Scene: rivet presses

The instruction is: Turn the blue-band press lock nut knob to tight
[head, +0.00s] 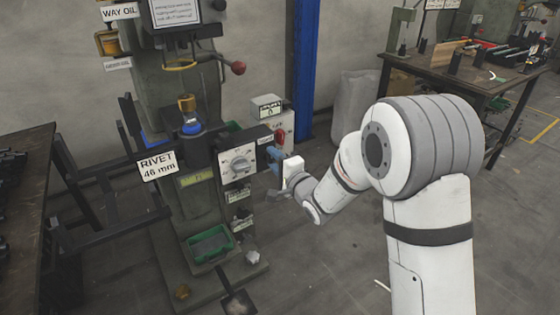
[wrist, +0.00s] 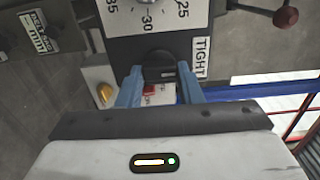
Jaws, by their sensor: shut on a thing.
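The press (head: 185,105) with a blue band (head: 192,126) stands left of centre in the head view. Its front carries a white dial plate (head: 238,163), whose numbers 25, 30 and 35 show in the wrist view (wrist: 148,12). The dark lock nut knob (wrist: 158,58) sits just below that plate in the wrist view, with a TIGHT label (wrist: 201,58) to its right. My gripper (wrist: 160,78) has its blue fingers either side of the knob and is shut on it. In the head view my gripper (head: 273,154) reaches the press from the right and hides the knob.
A grey switch box (head: 283,125) with a red button stands behind my gripper. A RIVET 46 mm sign (head: 157,165) hangs on the press's left. A dark table (head: 30,150) is at left; a cluttered workbench (head: 450,68) is at back right. The floor at right is clear.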

